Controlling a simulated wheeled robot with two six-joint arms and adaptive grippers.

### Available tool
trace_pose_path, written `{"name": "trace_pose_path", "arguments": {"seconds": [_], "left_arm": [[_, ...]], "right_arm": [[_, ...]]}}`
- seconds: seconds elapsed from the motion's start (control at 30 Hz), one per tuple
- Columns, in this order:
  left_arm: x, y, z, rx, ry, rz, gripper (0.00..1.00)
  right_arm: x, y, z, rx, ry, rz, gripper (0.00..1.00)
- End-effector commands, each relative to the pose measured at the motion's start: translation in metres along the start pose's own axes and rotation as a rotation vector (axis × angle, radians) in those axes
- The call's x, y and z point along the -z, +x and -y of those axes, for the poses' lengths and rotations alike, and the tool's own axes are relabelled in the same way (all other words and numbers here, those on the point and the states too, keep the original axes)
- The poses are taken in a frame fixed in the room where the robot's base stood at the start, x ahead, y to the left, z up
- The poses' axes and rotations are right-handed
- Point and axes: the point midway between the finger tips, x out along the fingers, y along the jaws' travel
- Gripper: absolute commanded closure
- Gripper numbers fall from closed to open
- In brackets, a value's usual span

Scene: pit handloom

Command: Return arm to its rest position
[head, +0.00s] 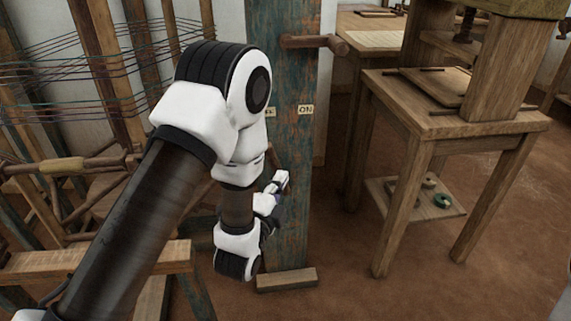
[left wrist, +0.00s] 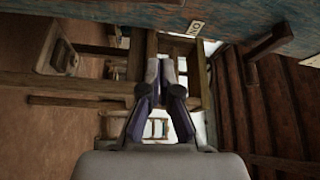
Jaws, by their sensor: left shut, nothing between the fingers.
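My left arm comes in from the left in the head view, rises to its elbow and bends down. My left gripper (head: 281,181) is small there, in front of the lower part of a worn blue wooden post (head: 290,225). In the left wrist view my left gripper (left wrist: 161,68) shows its two fingers together, with nothing between them. My right gripper is not in view.
A wooden handle (head: 315,42) sticks out of the post above an "ON" label (head: 305,109). A wooden press table (head: 450,125) stands at the right, with small rolls on its lower shelf (head: 425,205). Threads and loom beams are at the left. Brown floor lies open at front right.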

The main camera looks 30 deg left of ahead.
Motion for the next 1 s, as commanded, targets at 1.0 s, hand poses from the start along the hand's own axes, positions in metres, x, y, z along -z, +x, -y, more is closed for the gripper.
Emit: {"name": "trace_pose_path", "arguments": {"seconds": [1.0], "left_arm": [[-0.048, -0.152, -0.228, -0.779, -0.341, 0.272, 1.00]], "right_arm": [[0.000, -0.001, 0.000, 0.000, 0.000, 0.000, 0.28]]}}
